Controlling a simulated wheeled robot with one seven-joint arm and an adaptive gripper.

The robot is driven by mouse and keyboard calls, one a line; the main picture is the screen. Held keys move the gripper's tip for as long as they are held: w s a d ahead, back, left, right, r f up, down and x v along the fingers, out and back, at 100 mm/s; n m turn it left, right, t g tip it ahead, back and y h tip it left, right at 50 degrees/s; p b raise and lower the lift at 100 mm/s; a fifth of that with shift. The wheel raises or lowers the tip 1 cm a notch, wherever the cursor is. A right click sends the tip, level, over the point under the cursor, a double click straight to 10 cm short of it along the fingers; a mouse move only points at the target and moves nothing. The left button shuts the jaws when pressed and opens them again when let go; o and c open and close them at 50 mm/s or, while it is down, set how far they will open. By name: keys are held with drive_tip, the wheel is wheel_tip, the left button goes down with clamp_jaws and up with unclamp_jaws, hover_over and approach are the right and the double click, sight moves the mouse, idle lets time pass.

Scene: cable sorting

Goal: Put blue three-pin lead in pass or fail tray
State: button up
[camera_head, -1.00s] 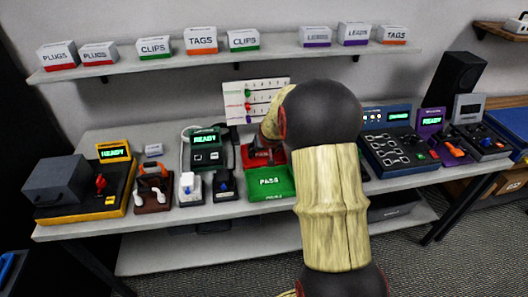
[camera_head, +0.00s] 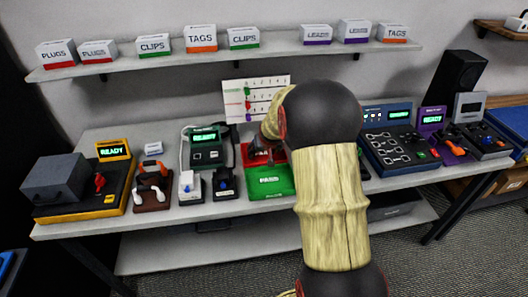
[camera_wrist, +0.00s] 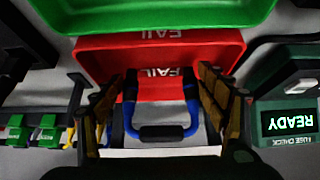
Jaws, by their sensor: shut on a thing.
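My gripper (camera_wrist: 162,95) is shut on the blue lead (camera_wrist: 191,108), which hangs as a U between the fingers with a black piece (camera_wrist: 160,132) at its bend. The lead shows in front of the red FAIL tray (camera_wrist: 105,52); I cannot tell whether it touches the tray. The green PASS tray (camera_wrist: 60,14) lies beyond the red one in the wrist view. In the head view the green tray (camera_head: 270,189) is in front of the red tray (camera_head: 280,155); my arm partly covers both, and the lead cannot be made out.
A dark green fuse-check unit (camera_wrist: 285,115) reading READY stands beside the red tray. A white chart (camera_head: 240,98) stands behind the trays. A black socket block with a blue knob (camera_head: 224,184) is left of the green tray. Several boxes line the shelf (camera_head: 150,66) above.

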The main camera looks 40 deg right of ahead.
drive_tip(key=shift+f+b, duration=0.4)
drive_tip(key=shift+f, duration=0.05)
idle(0.9)
drive_tip(key=o, duration=1.3)
drive_tip(key=shift+o, duration=1.3)
wheel_tip(320, 180, up, 8)
drive_tip(key=p, duration=0.5)
